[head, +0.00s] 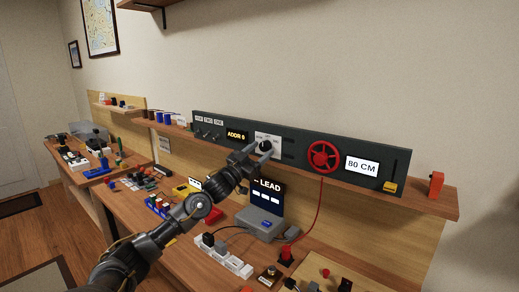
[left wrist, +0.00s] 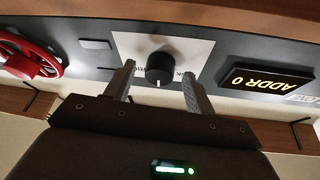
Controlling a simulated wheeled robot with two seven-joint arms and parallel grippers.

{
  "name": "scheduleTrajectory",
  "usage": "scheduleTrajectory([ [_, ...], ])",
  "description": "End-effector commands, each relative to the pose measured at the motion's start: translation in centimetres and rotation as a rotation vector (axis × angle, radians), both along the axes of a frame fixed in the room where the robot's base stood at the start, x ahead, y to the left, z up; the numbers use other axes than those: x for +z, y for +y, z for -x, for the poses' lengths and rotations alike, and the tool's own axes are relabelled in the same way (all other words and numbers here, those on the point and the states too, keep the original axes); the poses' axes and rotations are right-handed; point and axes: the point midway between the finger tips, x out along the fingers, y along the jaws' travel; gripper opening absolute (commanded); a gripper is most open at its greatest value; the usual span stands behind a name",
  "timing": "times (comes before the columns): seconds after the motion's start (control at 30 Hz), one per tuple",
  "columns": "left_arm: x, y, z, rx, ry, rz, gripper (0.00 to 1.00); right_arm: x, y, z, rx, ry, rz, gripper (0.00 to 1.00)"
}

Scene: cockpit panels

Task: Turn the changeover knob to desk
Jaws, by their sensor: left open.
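The changeover knob (left wrist: 160,68) is a round black knob with a white pointer line on a white label plate (left wrist: 195,48) in the left wrist view. The plate's lettering is partly hidden by my gripper. In the head view the knob (head: 266,146) shows on the dark panel near the gripper's tips. My left gripper (left wrist: 158,85) is open, its two fingers either side of the knob; I cannot tell whether they touch it. In the head view my left gripper (head: 259,149) reaches up to the panel. My right gripper is not in view.
A screen device (head: 267,196), power strip (head: 228,258) and cables crowd the bench below.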

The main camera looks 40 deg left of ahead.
Motion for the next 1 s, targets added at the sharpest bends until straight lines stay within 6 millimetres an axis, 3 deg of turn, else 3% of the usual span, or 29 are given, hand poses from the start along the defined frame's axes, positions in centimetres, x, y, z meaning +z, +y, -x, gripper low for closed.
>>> scheduleTrajectory([
  [0.3, 0.05, -0.02, -0.24, 0.000, 0.000, 0.000, 0.55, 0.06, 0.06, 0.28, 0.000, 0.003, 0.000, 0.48],
  [0.67, 0.07, -0.01, -0.21, 0.000, 0.000, 0.000, 0.10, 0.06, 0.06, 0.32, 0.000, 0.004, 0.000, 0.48],
  [1.0, 0.19, -0.12, -0.21, -0.001, -0.002, 0.061, 0.10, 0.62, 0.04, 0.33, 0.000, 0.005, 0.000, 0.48],
])
